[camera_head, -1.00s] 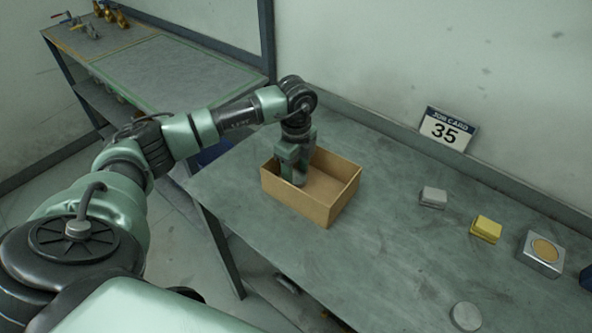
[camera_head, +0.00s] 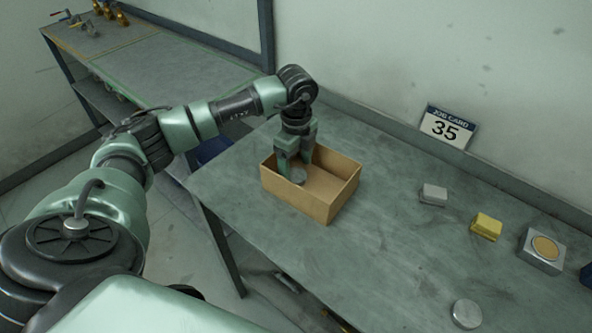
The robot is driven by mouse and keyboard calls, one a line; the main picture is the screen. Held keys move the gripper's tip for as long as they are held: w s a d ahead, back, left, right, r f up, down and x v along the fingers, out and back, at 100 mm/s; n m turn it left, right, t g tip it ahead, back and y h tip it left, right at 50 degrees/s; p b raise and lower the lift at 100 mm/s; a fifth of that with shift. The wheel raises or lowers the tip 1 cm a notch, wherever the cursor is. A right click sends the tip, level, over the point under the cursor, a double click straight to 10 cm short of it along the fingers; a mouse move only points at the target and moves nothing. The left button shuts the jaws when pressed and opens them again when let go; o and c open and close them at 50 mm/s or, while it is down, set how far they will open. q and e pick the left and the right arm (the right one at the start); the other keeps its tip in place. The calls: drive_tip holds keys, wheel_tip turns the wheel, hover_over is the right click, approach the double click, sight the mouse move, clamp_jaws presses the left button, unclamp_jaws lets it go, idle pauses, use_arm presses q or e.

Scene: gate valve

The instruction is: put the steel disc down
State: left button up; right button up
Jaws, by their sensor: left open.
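A steel disc (camera_head: 298,175) lies inside the open cardboard box (camera_head: 331,211), near the box's left side. My left gripper (camera_head: 294,164) is open and points down into the box, its fingers apart just above and around the disc. The fingers partly hide the disc, and I cannot tell whether they touch it. Another round steel disc (camera_head: 466,314) lies on the workbench near the bottom right. My right gripper does not show.
The box stands on the grey workbench (camera_head: 400,235). To its right are a grey block (camera_head: 433,195), a yellow block (camera_head: 486,227) and a metal block with a tan round top (camera_head: 541,251). A job card reading 35 (camera_head: 446,126) leans at the wall.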

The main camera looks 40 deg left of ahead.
sight(296, 175)
use_arm(q)
wheel_tip(296, 175, up, 10)
drive_tip(key=b, duration=0.2)
drive_tip(key=shift+r, duration=0.15)
idle(0.4)
